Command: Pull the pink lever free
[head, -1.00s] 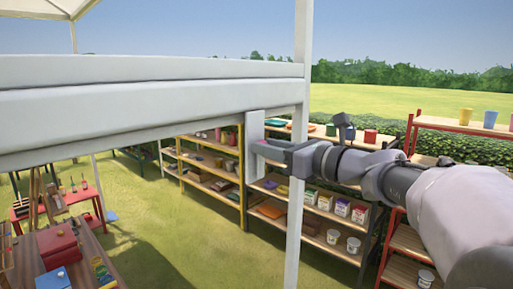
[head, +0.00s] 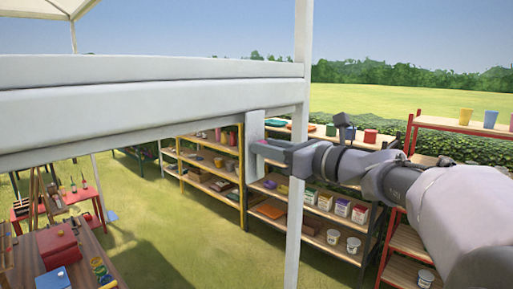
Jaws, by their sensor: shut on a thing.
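The pink lever (head: 264,141) shows only as a small pink bit at the white upright plate (head: 254,160) under the white canopy beam. My gripper (head: 266,149) comes in from the right with its fingers at the plate's right side. It is shut on the lever. The fingers hide most of the lever, so its tilt cannot be made out.
A white canopy beam (head: 150,100) crosses the upper left, and a white pole (head: 297,200) stands close to my gripper. Behind are shelves (head: 320,215) with boxes and pots. A wooden table (head: 85,255) with a red box is lower left. Open grass lies between.

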